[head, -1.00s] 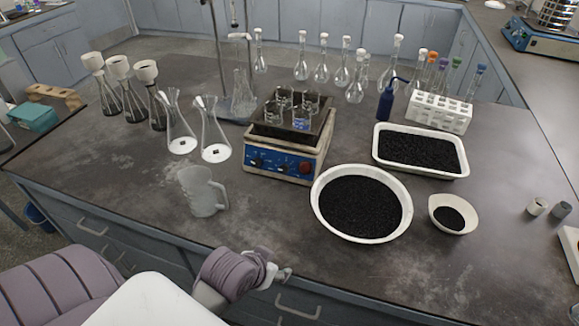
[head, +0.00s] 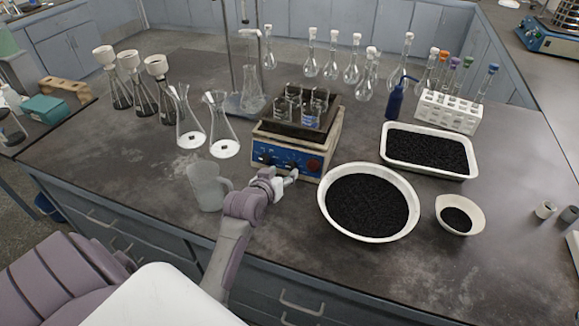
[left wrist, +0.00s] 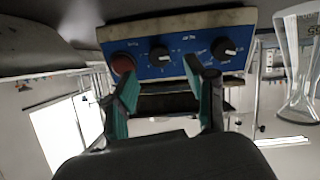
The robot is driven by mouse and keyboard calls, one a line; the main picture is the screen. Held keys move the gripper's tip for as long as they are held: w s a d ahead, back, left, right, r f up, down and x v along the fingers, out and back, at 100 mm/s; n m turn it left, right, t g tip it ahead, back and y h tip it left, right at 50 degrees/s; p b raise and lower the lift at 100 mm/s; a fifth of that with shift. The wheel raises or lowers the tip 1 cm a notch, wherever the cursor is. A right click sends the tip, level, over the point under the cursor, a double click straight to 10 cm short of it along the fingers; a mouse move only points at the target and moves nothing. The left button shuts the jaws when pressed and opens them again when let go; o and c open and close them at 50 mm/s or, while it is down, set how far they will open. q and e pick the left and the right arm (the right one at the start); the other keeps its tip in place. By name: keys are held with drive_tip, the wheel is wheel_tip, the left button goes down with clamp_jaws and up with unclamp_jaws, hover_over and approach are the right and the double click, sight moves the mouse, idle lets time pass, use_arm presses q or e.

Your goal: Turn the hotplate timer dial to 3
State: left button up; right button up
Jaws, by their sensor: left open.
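The hotplate (head: 258,140) stands on the bench with a blue front panel. In the left wrist view the panel appears upside down, with a red knob (left wrist: 123,64), a middle black dial (left wrist: 159,54) and another black dial (left wrist: 223,48). The labels are too small to read, so I cannot tell which dial is the timer or its setting. My left gripper (head: 291,177) is just in front of the panel. In the left wrist view its fingers (left wrist: 158,72) are open, with the middle dial between their tips; contact is not clear. My right gripper is not in view.
Beakers (head: 312,108) stand on the hotplate's top. A frosted jug (head: 206,188) is close to the left of my left arm. A round basin of black grains (head: 410,225) stands to the right. Flasks (head: 222,128) stand to the left.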

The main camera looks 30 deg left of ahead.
sight(290, 166)
use_arm(q)
drive_tip(key=x, duration=0.5)
drive_tip(key=shift+w+f, duration=0.15)
drive_tip(key=shift+w, duration=0.2)
drive_tip(key=shift+c, duration=0.4)
clamp_jaws()
